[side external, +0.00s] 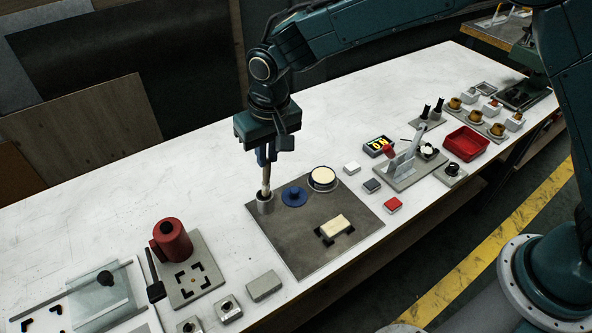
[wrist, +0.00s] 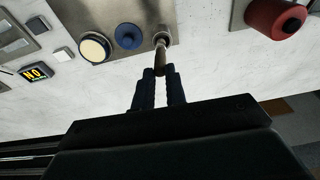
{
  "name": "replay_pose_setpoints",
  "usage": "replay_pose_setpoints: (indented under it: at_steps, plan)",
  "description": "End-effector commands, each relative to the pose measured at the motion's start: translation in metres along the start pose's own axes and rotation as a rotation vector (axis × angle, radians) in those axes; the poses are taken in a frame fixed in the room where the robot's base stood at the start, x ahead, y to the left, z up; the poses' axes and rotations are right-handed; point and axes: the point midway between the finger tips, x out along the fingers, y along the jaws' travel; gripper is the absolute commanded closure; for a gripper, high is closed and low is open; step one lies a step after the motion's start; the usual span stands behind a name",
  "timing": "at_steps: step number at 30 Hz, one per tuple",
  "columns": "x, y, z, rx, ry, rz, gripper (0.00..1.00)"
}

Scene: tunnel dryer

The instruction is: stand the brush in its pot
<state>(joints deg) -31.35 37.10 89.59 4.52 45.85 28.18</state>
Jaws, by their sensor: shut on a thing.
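The brush (side external: 266,180) is upright, its lower end at the mouth of the small grey metal pot (side external: 265,205) on the corner of the dark grey mat (side external: 290,244). I cannot tell how deep it sits in the pot. My gripper (side external: 265,158) is above the pot, pointing down, shut on the upper part of the brush. In the wrist view the brush (wrist: 160,52) runs from between the fingers (wrist: 160,74) to the pot (wrist: 171,37), which is partly hidden by the brush.
A blue round lid with a knob (side external: 294,196) and a cream-topped round container (side external: 322,179) stand right of the pot. A cream block (side external: 334,226) lies on the mat. A red mug-like vessel (side external: 172,240) stands to the left. The white table behind the pot is clear.

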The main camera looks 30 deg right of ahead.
Motion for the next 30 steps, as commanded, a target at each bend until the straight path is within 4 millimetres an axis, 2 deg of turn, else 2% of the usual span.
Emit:
replay_pose_setpoints:
  at_steps: [12,27,28,30]
  plan:
    - [0.021,0.0,0.003,0.0,0.0,0.0,1.0]
    - [0.025,0.001,0.004,0.0,0.0,0.0,1.0]
    - [0.025,0.001,0.004,0.0,0.0,0.0,0.83]
    - [0.025,0.001,0.004,0.0,0.0,0.0,0.69]
